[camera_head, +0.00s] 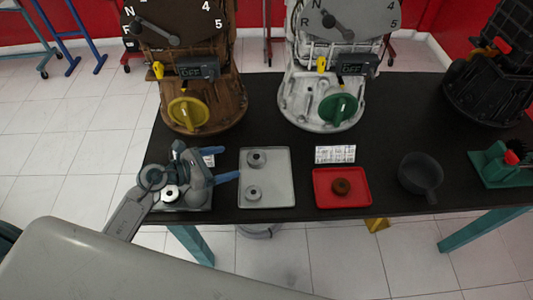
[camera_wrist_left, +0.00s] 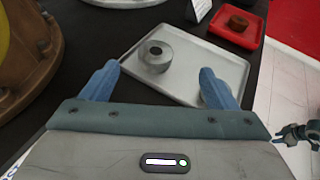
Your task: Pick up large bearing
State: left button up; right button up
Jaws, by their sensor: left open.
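Two round grey bearings stand on the light grey tray (camera_head: 280,170), a back one (camera_head: 256,158) and a front one (camera_head: 253,192). Their sizes look close, so I cannot tell which is the large one. My left gripper (camera_head: 222,165) is open and empty at the tray's left edge, its blue fingers pointing right. In the left wrist view one grey bearing (camera_wrist_left: 155,58) with a dark hole shows beyond and between the open fingertips (camera_wrist_left: 160,72), apart from them. A small teal part, perhaps my right gripper (camera_wrist_left: 300,134), shows at the right edge.
A red tray (camera_head: 322,199) holds a brown round part (camera_head: 341,187). A dark bowl (camera_head: 420,174) stands to its right. A brown engine trainer (camera_head: 203,90) and a white one (camera_head: 325,90) stand behind. Another tray under my left arm is partly hidden.

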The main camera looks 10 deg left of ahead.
aim_at(253, 158)
pick_arm(q)
jog(key=shift+f+m+g, duration=0.3)
jog(key=shift+f, duration=0.15)
jog(key=shift+w+d+f, duration=0.15)
jog(key=shift+w+d, duration=0.1)
jog(key=p+x, duration=0.1)
jog(key=x, duration=0.3)
jog(key=shift+w+d+f+p, duration=0.2)
jog(key=shift+w+d+p, duration=0.05)
jog(key=shift+w+p, duration=0.05)
jog(key=p+x, duration=0.1)
jog(key=x, duration=0.1)
jog(key=p+x, duration=0.1)
jog(key=x, duration=0.1)
jog(key=shift+w+a+f, duration=0.15)
jog(key=shift+w+a, duration=0.1)
jog(key=shift+w, duration=0.05)
jog(key=shift+w+d+f, duration=0.1)
jog(key=shift+d+f, duration=0.05)
jog(key=shift+f, duration=0.1)
pick_arm(e)
jog(key=r, duration=0.3)
jog(key=shift+s+a+r, duration=0.25)
jog(key=shift+s+a, duration=0.05)
